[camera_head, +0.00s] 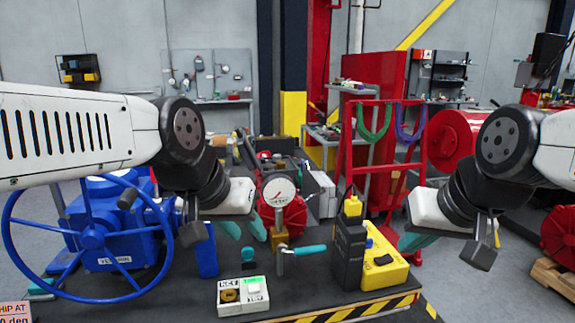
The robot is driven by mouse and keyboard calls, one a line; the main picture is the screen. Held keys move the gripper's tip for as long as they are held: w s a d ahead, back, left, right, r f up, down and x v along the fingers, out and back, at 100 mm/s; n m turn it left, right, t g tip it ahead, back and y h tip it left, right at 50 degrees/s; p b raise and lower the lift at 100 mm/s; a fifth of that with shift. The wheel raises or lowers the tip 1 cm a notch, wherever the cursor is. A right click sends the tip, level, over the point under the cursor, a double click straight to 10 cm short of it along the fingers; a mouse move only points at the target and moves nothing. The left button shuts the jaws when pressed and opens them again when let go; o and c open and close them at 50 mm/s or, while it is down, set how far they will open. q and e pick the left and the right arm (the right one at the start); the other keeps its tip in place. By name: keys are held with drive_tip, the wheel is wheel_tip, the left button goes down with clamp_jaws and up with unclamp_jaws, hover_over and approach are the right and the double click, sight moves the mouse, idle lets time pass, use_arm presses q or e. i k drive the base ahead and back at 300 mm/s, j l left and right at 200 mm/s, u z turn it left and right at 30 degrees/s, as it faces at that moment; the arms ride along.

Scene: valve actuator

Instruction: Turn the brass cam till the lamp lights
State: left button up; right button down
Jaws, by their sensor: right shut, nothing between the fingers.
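A small pale box (243,296) with black lettering sits near the front of the dark bench. A round brass-coloured piece (230,296) is on its left half, perhaps the cam, and a lit-looking green square (252,284) is on its right. Whether that square is the lamp I cannot tell. My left gripper (243,229) hangs above and behind the box, its teal fingers apart with nothing seen between them. My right gripper (413,243) is shut and empty at the right, beyond the yellow box. Neither gripper touches the pale box.
A blue handwheel (92,236) stands left. A black handheld unit (348,252) and yellow box (383,265) stand right. The bench has a striped front edge (360,310).

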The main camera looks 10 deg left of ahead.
sight(279, 164)
drive_tip(key=i+l+u, duration=0.15)
drive_tip(key=u, duration=0.2)
drive_tip(key=i+l+u, duration=0.45)
drive_tip(key=u, duration=0.25)
